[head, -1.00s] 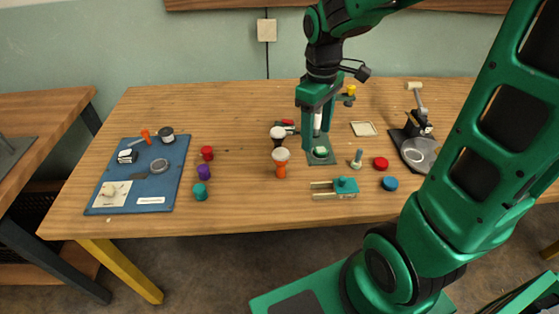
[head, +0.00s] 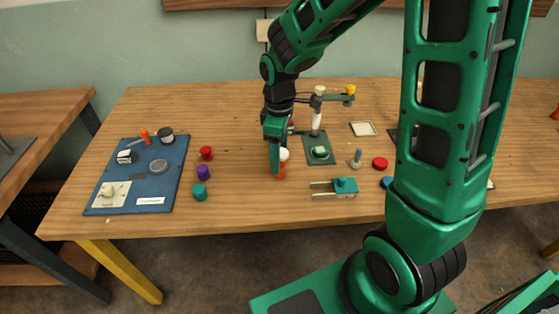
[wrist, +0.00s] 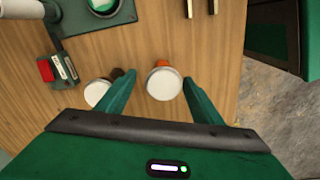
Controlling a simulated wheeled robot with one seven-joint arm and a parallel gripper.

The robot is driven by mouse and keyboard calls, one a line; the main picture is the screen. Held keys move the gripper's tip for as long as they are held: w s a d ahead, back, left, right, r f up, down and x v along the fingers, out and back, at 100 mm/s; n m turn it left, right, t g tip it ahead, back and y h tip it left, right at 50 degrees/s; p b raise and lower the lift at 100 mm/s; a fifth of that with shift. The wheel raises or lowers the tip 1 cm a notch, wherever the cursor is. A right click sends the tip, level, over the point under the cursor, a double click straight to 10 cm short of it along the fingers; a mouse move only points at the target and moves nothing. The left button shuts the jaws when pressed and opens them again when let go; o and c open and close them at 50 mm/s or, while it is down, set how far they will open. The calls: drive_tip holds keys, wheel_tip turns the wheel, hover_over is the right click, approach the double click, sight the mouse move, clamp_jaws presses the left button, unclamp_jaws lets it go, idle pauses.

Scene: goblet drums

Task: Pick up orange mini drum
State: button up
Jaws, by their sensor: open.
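The orange mini drum (head: 281,173) stands upright on the wooden table, with a white round head on an orange body. My gripper (head: 273,167) points down at it and hides part of it in the head view. In the wrist view the orange drum (wrist: 164,84) sits between the two open fingertips of my gripper (wrist: 158,78), closer to the right finger. A second goblet drum with a white head and dark brown body (wrist: 97,92) stands just outside the left finger, partly covered by it.
A green stand (head: 319,147) with a white post is right of the drums. A teal clamp-like piece (head: 345,186) lies in front of it. Purple (head: 203,172), red (head: 206,153) and teal (head: 199,191) pieces stand left, beside a blue mat (head: 147,182).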

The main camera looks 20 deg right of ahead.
drive_tip(key=f, duration=0.4)
drive_tip(key=shift+s, duration=0.3)
drive_tip(key=shift+c, duration=0.3)
drive_tip(key=c, duration=1.1)
